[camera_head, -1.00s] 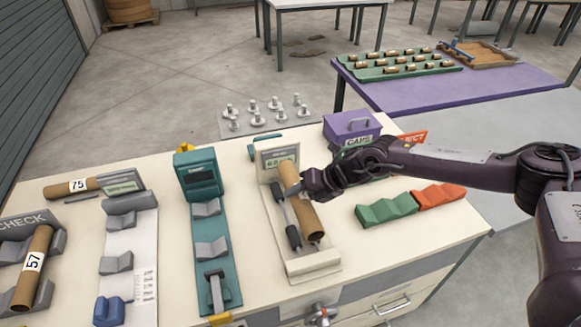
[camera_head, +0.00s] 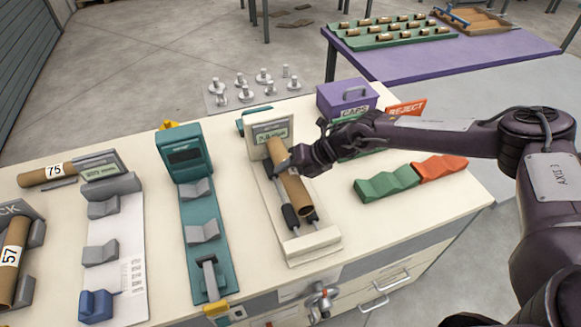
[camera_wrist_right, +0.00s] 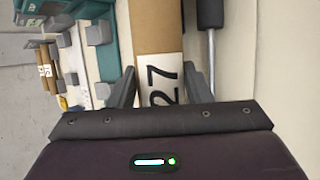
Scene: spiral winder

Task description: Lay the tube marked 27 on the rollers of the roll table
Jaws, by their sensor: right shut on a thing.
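The brown tube marked 27 (camera_head: 293,192) is in my right gripper (camera_head: 291,165), which is shut around its upper part. In the right wrist view its white label (camera_wrist_right: 163,80) reads 27 between the two fingers (camera_wrist_right: 160,88). The tube lies lengthwise over the roll table (camera_head: 313,243), in line with its dark rollers (camera_head: 290,217). Roller ends show on both sides of the tube's near end. I cannot tell whether the tube touches the rollers. One roller (camera_wrist_right: 210,14) shows beside the tube in the wrist view. My left gripper is not in view.
A teal stand (camera_head: 203,240) is left of the roll table. Tubes marked 75 (camera_head: 47,173) and 57 (camera_head: 13,258) lie farther left. Green (camera_head: 385,187) and red (camera_head: 440,168) troughs are on the right. A purple caps box (camera_head: 347,97) stands behind.

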